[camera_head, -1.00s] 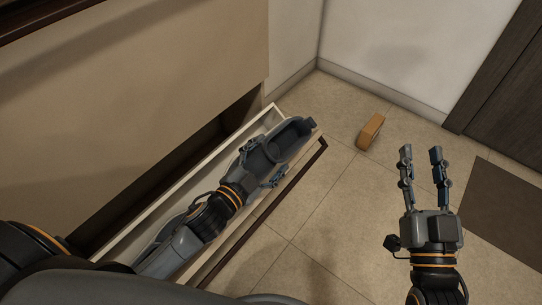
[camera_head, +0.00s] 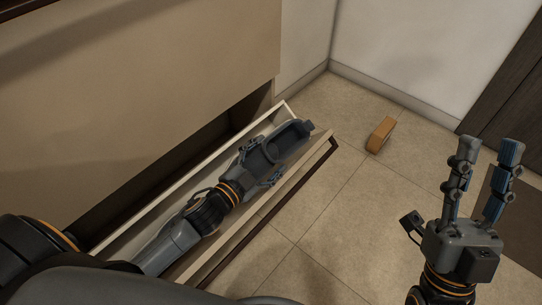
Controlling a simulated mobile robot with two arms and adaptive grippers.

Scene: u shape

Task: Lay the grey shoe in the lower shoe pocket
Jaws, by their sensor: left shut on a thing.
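The grey shoe (camera_head: 292,138) lies at or just over the far end of the open shoe pocket (camera_head: 282,108), its length along the pocket. I cannot tell whether it touches the bottom. My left gripper (camera_head: 262,160) is shut on the shoe's near end, one finger on each side, and the arm reaches along the pocket. The pocket is pulled out from the cabinet and has pale walls and a dark front edge. The gripper and arm hide much of its inside. My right gripper (camera_head: 488,152) is open and empty over the floor at the right.
The beige cabinet front (camera_head: 140,90) rises behind the pocket. A small orange-brown block (camera_head: 381,135) lies on the tiled floor (camera_head: 345,210) right of the pocket. A dark mat and a dark door are at the far right. The floor between is clear.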

